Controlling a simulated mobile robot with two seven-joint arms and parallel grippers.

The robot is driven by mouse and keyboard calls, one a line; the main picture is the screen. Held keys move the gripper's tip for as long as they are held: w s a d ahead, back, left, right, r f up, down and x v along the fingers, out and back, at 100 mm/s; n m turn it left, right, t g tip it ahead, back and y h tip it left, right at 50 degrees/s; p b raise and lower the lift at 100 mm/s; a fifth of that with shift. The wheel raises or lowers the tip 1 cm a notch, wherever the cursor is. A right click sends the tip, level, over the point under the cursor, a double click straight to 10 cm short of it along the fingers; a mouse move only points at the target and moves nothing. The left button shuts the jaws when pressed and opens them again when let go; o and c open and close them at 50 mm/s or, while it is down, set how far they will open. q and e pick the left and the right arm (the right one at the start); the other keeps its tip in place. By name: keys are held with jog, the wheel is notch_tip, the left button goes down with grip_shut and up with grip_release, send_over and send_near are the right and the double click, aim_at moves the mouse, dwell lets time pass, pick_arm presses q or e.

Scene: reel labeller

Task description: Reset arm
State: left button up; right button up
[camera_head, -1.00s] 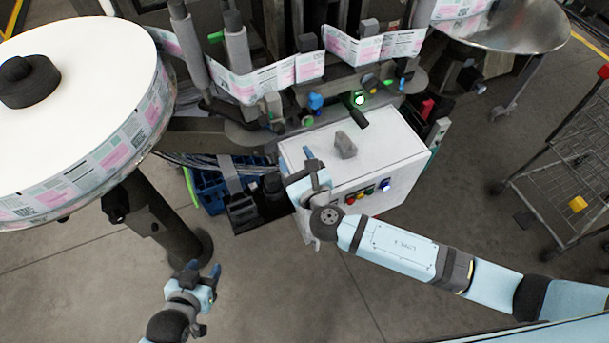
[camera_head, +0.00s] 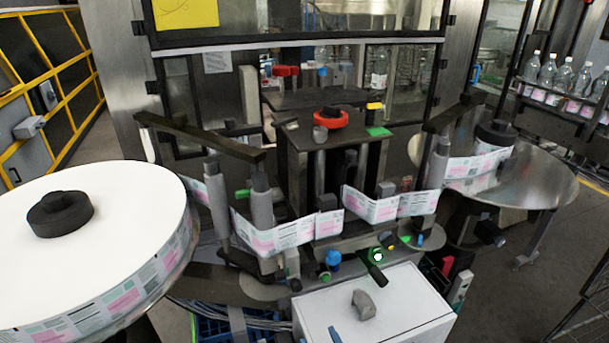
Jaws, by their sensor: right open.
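No object shows at the visible fingertip. My left gripper and arm are out of view.
A large white label reel (camera_head: 125,205) fills the left. The label web (camera_head: 370,206) runs between rollers across the middle. A metal disc (camera_head: 540,180) stands at the right, with bottles (camera_head: 547,75) behind. The labeller's enclosure rises at the back.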

jog(key=s+d+f+n+g+h, duration=0.1)
jog(key=s+d+f+n+g, duration=0.2)
jog(key=s+d+f+n, duration=0.4)
jog(key=s+d+f+n+g+h, duration=0.1)
jog(key=s+d+f+n+g, duration=0.2)
jog(key=n, duration=2.3)
jog(key=s+d+f, duration=0.4)
jog(key=d, duration=0.2)
jog(key=shift+s+h, duration=0.2)
jog(key=shift+h, duration=0.1)
